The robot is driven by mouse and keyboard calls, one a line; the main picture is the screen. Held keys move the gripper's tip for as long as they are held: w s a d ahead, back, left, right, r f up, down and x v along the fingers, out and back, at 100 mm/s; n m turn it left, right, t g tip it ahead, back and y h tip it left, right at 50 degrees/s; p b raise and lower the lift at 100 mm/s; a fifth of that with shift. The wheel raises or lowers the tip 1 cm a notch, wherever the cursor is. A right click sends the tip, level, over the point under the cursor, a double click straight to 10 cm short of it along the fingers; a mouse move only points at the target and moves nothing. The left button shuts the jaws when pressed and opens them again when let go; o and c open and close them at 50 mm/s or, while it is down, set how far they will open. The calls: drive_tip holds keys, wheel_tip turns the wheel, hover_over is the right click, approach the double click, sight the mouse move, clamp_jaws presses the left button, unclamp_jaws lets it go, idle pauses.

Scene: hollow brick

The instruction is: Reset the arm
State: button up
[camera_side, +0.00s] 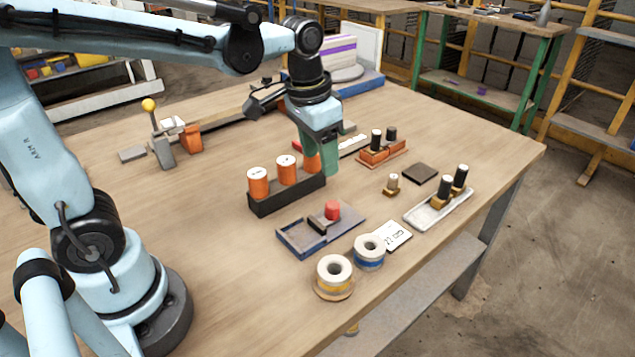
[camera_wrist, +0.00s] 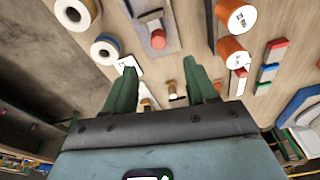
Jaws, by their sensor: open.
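My gripper (camera_side: 322,165) hangs above the middle of the workbench, with its green fingers pointing down just beyond the dark rack (camera_side: 287,196) of orange cylinders (camera_side: 258,184). The fingers partly hide the rearmost cylinder. In the wrist view the two green fingers (camera_wrist: 160,78) are spread apart with nothing held between them. Small brass-coloured pieces (camera_wrist: 172,90) show beyond the gap, on the bench. The side view does not show the gap between the fingers clearly.
A blue tray (camera_side: 292,241) with a red piece (camera_side: 332,209), two spools (camera_side: 334,275) and a white card (camera_side: 391,236) stand in front. A pale tray (camera_side: 430,214) with black-topped pegs and an orange tray (camera_side: 383,157) lie right. A yellow-knobbed lever (camera_side: 149,105) stands left.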

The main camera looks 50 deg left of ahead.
drive_tip(key=s+a+f+n+t, duration=0.1)
drive_tip(key=s+t, duration=0.4)
drive_tip(key=s, duration=0.1)
drive_tip(key=shift+s+a+f+n, duration=0.15)
drive_tip(key=shift+a+f+n, duration=0.05)
drive_tip(key=shift+n, duration=0.1)
idle(0.8)
